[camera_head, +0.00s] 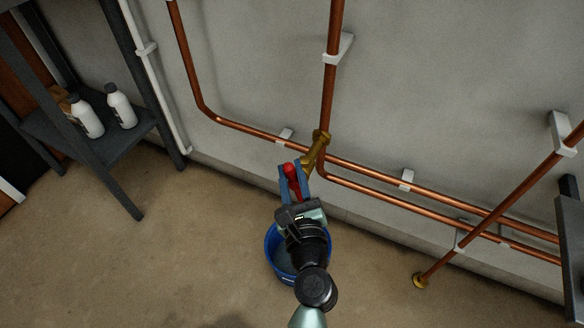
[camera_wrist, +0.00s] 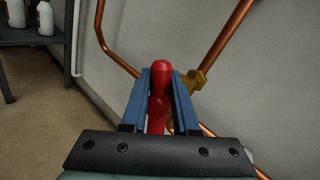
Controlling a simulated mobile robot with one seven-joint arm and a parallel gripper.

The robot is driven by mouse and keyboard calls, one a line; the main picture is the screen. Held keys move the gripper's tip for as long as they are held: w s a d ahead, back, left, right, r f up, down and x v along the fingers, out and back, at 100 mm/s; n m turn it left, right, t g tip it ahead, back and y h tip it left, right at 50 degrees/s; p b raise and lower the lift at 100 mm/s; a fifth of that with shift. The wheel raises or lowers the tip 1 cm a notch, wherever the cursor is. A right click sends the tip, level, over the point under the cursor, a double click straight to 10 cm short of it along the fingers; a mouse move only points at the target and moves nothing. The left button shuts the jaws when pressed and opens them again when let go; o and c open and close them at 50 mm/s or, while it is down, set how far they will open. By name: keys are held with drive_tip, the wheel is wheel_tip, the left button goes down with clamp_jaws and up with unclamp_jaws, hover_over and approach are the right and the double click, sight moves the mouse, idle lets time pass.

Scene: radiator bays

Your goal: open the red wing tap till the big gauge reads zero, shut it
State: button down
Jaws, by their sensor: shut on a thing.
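The red wing tap (camera_head: 290,170) sits on a brass fitting (camera_head: 316,150) at the foot of a vertical copper pipe. In the wrist view the tap (camera_wrist: 160,82) stands between the two blue fingers. My gripper (camera_head: 293,182) is shut on it; the wrist view shows the gripper (camera_wrist: 159,88) with one finger on each side of the red wing. A blue bucket (camera_head: 270,250) stands on the floor below, partly hidden by my arm. The big gauge is in neither view. No water shows at the tap, and the bucket's contents are hard to make out.
Copper pipes (camera_head: 250,130) run along the wall on white brackets. A dark shelf (camera_head: 110,148) with white bottles (camera_head: 121,106) stands at the left. A sloping pipe (camera_head: 480,228) meets the floor at right, near a dark object at the edge. The floor left of the bucket is clear.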

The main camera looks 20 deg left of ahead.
drive_tip(key=n+p, duration=0.1)
drive_tip(key=p, duration=0.2)
drive_tip(key=n+g+h+p, duration=0.1)
drive_tip(key=p, duration=0.2)
drive_tip(key=shift+a+r+p, duration=0.3)
drive_tip(key=shift+r+p, duration=0.05)
drive_tip(key=shift+p, duration=0.05)
drive_tip(key=p, duration=0.2)
drive_tip(key=n+h+p, duration=0.1)
drive_tip(key=p, duration=0.1)
drive_tip(key=n+g+h+p, duration=0.1)
drive_tip(key=p, duration=0.2)
drive_tip(key=shift+a+f, duration=0.25)
drive_tip(key=n+h+p, duration=0.1)
drive_tip(key=p, duration=0.3)
drive_tip(key=f+n+g+h+p, duration=0.1)
drive_tip(key=p, duration=0.2)
drive_tip(key=f+n+h+p, duration=0.1)
drive_tip(key=p, duration=0.3)
drive_tip(key=shift+a+n+p, duration=0.25)
drive_tip(key=shift+n+p, duration=0.05)
drive_tip(key=shift+d+f+n+g+h+p, duration=0.1)
drive_tip(key=shift+f+n+g+h+p, duration=0.35)
drive_tip(key=shift+h+p, duration=0.45)
drive_tip(key=shift+r, duration=0.1)
drive_tip(key=c, duration=0.7)
unclamp_jaws()
